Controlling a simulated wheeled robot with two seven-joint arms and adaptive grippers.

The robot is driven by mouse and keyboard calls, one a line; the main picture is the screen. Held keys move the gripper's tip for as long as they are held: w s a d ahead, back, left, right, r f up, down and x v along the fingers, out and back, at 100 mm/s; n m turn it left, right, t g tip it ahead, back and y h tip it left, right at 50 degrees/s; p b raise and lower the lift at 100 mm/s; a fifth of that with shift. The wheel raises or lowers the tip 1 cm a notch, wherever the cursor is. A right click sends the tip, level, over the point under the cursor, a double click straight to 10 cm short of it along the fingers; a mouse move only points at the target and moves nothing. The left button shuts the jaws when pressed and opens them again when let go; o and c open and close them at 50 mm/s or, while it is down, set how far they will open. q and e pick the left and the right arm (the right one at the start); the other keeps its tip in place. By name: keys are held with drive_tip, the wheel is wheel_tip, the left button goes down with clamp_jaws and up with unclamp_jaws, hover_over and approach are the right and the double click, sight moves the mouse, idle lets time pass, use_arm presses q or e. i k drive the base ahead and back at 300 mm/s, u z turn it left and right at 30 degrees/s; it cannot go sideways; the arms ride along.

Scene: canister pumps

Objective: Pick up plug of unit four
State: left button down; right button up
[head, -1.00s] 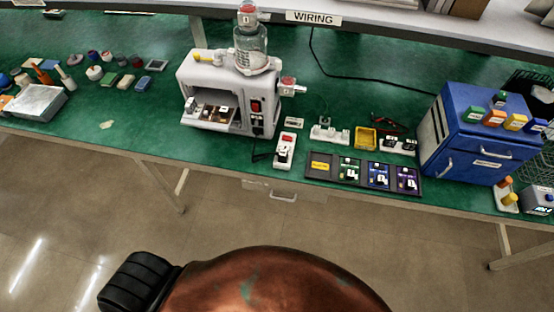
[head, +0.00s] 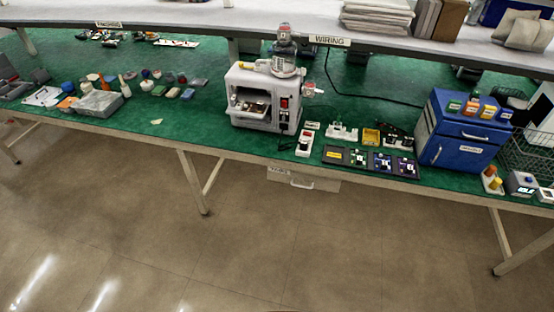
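A dark tray (head: 369,170) lies at the front edge of the green bench. From left to right it carries a yellow label (head: 333,155), a green-marked piece (head: 357,157), a blue-marked piece (head: 382,161) and a purple-marked piece (head: 405,167). Their markings are too small to read, so I cannot tell which is the plug of unit four. A white machine (head: 248,78) with a glass canister (head: 284,64) on top stands left of the tray. A white power strip with a red switch (head: 304,143) lies between them. Neither gripper is in view.
A blue drawer cabinet (head: 460,148) with coloured blocks on top stands right of the tray. A wire basket (head: 527,155) is beside it. Small parts and a grey box (head: 98,104) lie at left. The floor (head: 300,245) before the bench is clear.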

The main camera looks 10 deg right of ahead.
sight(304, 144)
drive_tip(key=u, duration=0.55)
drive_tip(key=i, duration=1.3)
drive_tip(key=z, duration=0.35)
